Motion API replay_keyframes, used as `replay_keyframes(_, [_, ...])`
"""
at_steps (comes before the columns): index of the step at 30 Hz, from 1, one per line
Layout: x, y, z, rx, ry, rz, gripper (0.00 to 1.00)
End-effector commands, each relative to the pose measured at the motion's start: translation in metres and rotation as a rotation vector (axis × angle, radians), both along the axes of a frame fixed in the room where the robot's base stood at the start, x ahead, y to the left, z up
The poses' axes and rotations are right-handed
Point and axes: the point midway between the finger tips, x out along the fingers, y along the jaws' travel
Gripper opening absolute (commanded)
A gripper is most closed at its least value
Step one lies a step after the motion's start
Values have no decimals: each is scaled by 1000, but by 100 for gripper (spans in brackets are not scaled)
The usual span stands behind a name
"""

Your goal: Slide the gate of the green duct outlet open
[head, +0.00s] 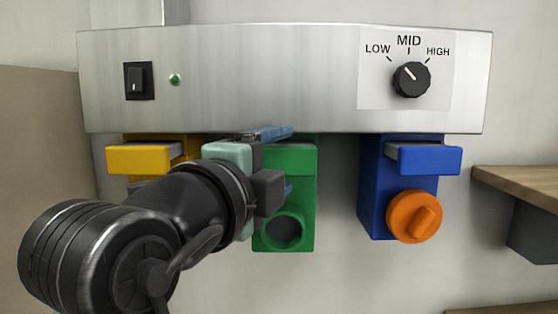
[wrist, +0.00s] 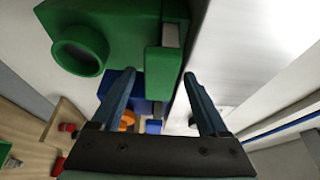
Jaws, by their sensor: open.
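The green duct outlet (head: 284,242) hangs under the metal panel, with its round opening facing out. Its gate has a green block handle (head: 290,158) near the top, partly hidden by my gripper in the head view. My gripper (head: 291,160) is open, with one blue finger above the handle and one below it. In the wrist view the green outlet (wrist: 115,30) is at the upper left. The green handle (wrist: 163,74) shows between the fingertips of my gripper (wrist: 159,73), and a grey gate plate (wrist: 171,35) lies behind it. I cannot tell whether the fingers touch the handle.
A yellow outlet (head: 140,158) is on the left, partly behind my arm. A blue outlet (head: 372,190) with an orange cap (head: 413,216) is on the right. The metal panel (head: 270,80) overhangs closely above. A wooden shelf (head: 520,183) is at the far right.

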Motion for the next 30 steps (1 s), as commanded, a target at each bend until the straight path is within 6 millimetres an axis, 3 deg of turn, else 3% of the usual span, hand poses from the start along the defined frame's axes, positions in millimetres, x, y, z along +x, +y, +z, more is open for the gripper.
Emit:
replay_keyframes(3, [0, 0, 0, 0, 0, 0, 74])
replay_keyframes(15, [0, 0, 0, 0, 0, 0, 2])
replay_keyframes(30, [0, 0, 0, -1, 1, 0, 0])
